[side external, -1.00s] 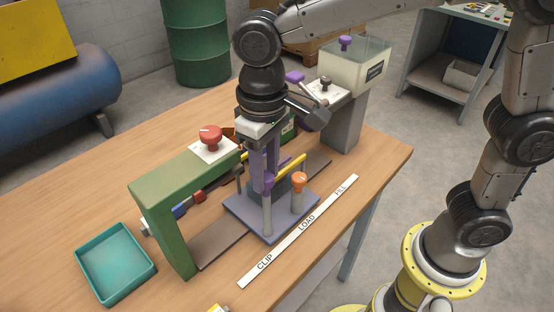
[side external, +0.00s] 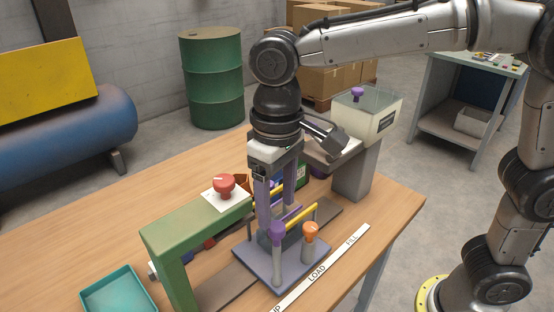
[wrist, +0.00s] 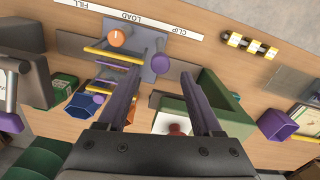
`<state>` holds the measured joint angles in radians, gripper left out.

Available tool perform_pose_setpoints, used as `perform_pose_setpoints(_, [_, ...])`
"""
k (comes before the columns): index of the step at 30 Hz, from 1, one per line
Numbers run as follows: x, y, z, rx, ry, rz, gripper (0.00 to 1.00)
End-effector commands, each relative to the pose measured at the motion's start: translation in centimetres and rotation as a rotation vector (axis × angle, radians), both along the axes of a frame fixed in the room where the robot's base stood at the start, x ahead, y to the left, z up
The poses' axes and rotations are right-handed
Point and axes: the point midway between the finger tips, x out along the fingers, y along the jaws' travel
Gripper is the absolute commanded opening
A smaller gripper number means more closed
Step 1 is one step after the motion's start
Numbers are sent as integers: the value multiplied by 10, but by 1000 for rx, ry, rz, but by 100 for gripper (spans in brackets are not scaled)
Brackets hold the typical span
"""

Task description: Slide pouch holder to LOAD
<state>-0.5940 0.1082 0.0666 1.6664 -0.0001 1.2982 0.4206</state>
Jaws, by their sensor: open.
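The pouch holder (side external: 259,265) is a grey-blue plate on a flat track, with a purple-topped post (side external: 278,235), an orange knob (side external: 310,229) and yellow bars (side external: 301,217). It sits beside the LOAD word on the white label strip (side external: 335,263). In the wrist view the holder plate (wrist: 143,42) also lies alongside LOAD. My gripper (wrist: 162,80) is open and points down over the holder. The purple post top (wrist: 161,63) shows in the gap between the fingers, apart from both. Contact with it is not visible. The fingers' lower ends are partly hidden in the side view.
A green frame (side external: 170,240) with a red knob (side external: 224,184) stands left, by the CLIP end. A teal tray (side external: 118,292) is at the lower left. Free table lies left of the frame.

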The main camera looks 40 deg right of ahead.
Motion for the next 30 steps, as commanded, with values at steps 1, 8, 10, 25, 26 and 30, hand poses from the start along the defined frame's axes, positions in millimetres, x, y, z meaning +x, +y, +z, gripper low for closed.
perform_pose_setpoints(1, [1, 1, 12, 3, -5, 0, 67])
perform_pose_setpoints(8, [1, 1, 60, 3, -4, 0, 67])
perform_pose_setpoints(10, [0, 0, 72, 2, -3, 0, 67])
perform_pose_setpoints(25, [0, 0, 96, 0, 0, 0, 67])
perform_pose_setpoints(26, [0, 0, 96, 0, 0, 0, 67])
perform_pose_setpoints(30, [2, -6, 98, 3, -6, -16, 67])
